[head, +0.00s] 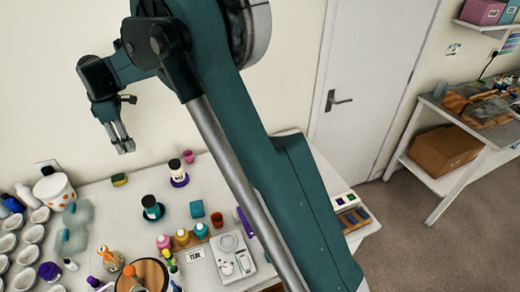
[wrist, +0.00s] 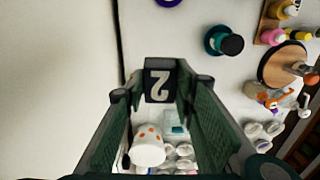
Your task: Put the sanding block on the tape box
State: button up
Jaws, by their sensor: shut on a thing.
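My gripper (head: 123,146) is raised above the left part of the white table, near the wall. In the wrist view, its fingers (wrist: 161,92) are closed on a dark block with a pale 2 (wrist: 159,80), which looks like the sanding block. The block is clear of the table. In the head view, it is too small to make out at the fingertips. I cannot tell which thing is the tape box.
A white pot with orange dots (head: 54,192) and several pale cups (head: 15,241) stand at the left. A dark teal jar (head: 152,207) and a black-topped bottle (head: 178,172) are near the back. Bottles and a scale (head: 231,257) crowd the front.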

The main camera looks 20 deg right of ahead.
jog(key=w+d+m+p, duration=0.2)
jog(key=d+m, duration=0.2)
jog(key=d, duration=3.3)
jog(key=s+d+m+p, duration=0.15)
jog(key=s+d, duration=0.35)
jog(key=d, duration=0.6)
jog(key=s+d+m, duration=0.2)
jog(key=s+d, duration=0.2)
jog(key=d, duration=0.6)
jog(key=s+d+m, duration=0.1)
jog(key=s+d, duration=0.4)
jog(key=d, duration=0.6)
jog(key=shift+s+d+f, duration=0.1)
jog(key=shift+f, duration=2.45)
jog(key=shift+f, duration=0.1)
jog(key=shift+f, duration=2.8)
jog(key=shift+f+p, duration=0.15)
jog(key=shift+p, duration=0.15)
